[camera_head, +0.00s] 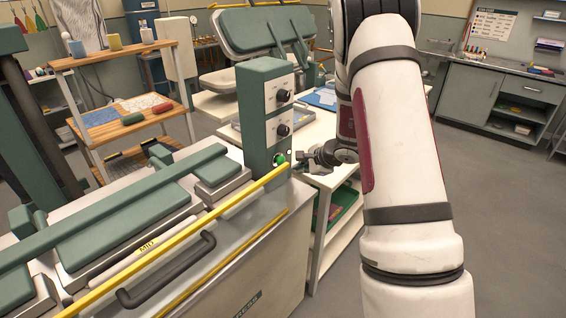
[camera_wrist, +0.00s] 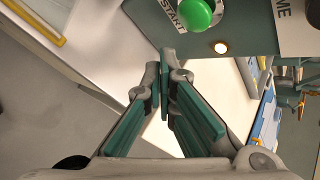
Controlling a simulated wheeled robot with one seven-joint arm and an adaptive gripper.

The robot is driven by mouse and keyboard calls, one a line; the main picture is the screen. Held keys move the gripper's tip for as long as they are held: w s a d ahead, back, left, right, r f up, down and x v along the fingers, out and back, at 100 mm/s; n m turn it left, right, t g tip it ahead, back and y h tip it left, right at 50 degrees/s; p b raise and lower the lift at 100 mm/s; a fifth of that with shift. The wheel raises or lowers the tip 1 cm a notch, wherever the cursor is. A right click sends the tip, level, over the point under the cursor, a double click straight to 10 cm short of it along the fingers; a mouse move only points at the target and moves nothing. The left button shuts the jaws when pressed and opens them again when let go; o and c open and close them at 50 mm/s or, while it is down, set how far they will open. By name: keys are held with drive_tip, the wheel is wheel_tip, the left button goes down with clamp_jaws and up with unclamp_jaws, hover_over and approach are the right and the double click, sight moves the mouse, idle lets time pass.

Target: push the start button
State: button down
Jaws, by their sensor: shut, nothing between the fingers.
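The green start button (camera_head: 280,158) is at the bottom of the control box (camera_head: 263,105), on its panel below two dark knobs. In the wrist view the round green button (camera_wrist: 200,12) is at the top, partly cut by the edge, with the word START beside it. A small lit lamp (camera_wrist: 221,48) is next to it. My gripper (camera_head: 303,158) is just right of the button in the head view. In the wrist view my gripper (camera_wrist: 164,88) has its green-padded fingers together at the tips, empty, below the button in the picture. I cannot tell the exact gap to the button.
The press (camera_head: 130,215) with a yellow rail (camera_head: 180,240) and dark handle (camera_head: 170,272) fills the left front. A wooden-shelved cart (camera_head: 120,120) stands behind it. A white table (camera_head: 318,128) is behind my gripper. Open floor (camera_head: 510,230) lies at right.

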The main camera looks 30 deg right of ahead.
drive_tip(key=shift+s+d, duration=0.2)
drive_tip(key=shift+s, duration=0.35)
drive_tip(key=shift+s+d, duration=0.2)
drive_tip(key=shift+s, duration=0.3)
